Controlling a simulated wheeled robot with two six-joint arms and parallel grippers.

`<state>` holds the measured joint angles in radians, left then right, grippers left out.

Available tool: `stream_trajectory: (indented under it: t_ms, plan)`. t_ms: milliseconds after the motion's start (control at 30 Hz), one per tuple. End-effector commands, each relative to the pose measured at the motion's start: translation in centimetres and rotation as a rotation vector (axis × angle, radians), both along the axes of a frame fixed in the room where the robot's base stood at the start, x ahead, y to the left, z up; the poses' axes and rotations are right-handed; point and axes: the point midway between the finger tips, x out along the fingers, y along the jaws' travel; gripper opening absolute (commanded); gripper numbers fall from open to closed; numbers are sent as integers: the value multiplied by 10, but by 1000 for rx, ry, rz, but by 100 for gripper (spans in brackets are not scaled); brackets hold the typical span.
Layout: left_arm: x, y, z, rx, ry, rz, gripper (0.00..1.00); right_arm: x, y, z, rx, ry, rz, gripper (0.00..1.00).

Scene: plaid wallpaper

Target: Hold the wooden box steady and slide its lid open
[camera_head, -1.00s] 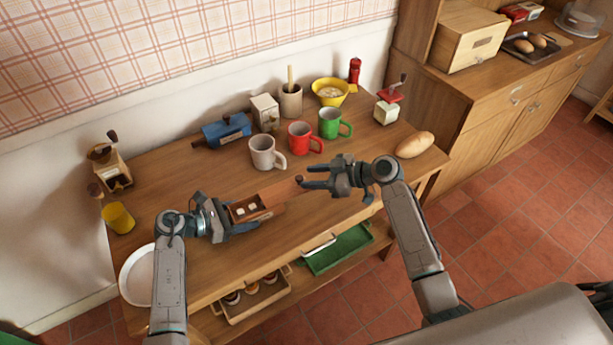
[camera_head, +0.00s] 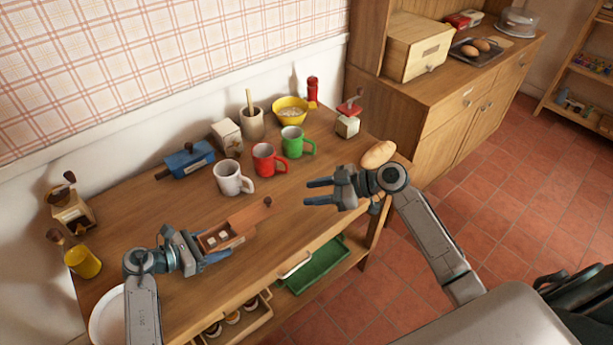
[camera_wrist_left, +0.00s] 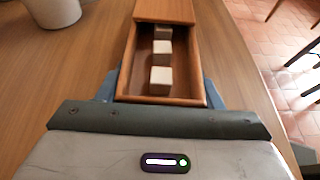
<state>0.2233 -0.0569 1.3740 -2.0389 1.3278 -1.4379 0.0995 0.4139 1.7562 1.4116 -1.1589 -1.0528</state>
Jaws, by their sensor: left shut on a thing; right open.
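The wooden box (camera_head: 233,241) sits on the table with its long side running toward the back right. Its sliding lid (camera_head: 250,218) is drawn out far toward the right, with a dark knob (camera_head: 267,202) at its far end. Pale cubes lie in the uncovered part; the left wrist view shows them between the box walls (camera_wrist_left: 128,72), with the lid (camera_wrist_left: 165,9) over the far end. My left gripper (camera_head: 207,246) is shut on the near end of the box, a finger on each side. My right gripper (camera_head: 308,193) is open and empty, right of the knob and apart from it.
Grey (camera_head: 229,178), red (camera_head: 264,160) and green (camera_head: 292,143) mugs stand behind the box. A bread roll (camera_head: 378,154) lies near the table's right end. A yellow cup (camera_head: 86,263) and white plate (camera_head: 105,318) are at the left. A green tray (camera_head: 318,265) is on the lower shelf.

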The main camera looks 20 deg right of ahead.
Motion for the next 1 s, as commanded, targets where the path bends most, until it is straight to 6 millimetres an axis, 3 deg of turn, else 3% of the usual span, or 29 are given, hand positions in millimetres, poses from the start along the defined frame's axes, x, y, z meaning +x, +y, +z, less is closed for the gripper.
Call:
stream_trajectory:
  t_ms: [33, 133, 167, 533, 1000]
  plan:
    - [0, 0, 0, 0, 0, 0, 64, 0, 0, 0, 0, 0, 0, 42]
    - [0, 0, 0, 0, 0, 0, 83, 0, 0, 0, 0, 0, 0, 42]
    - [0, 0, 0, 0, 0, 0, 85, 0, 0, 0, 0, 0, 0, 42]
    - [-2, 7, 2, 1, 0, 1, 85, 0, 0, 0, 0, 0, 0, 42]
    - [-23, 88, 36, 4, -1, 0, 85, 0, 0, 0, 0, 0, 0, 42]
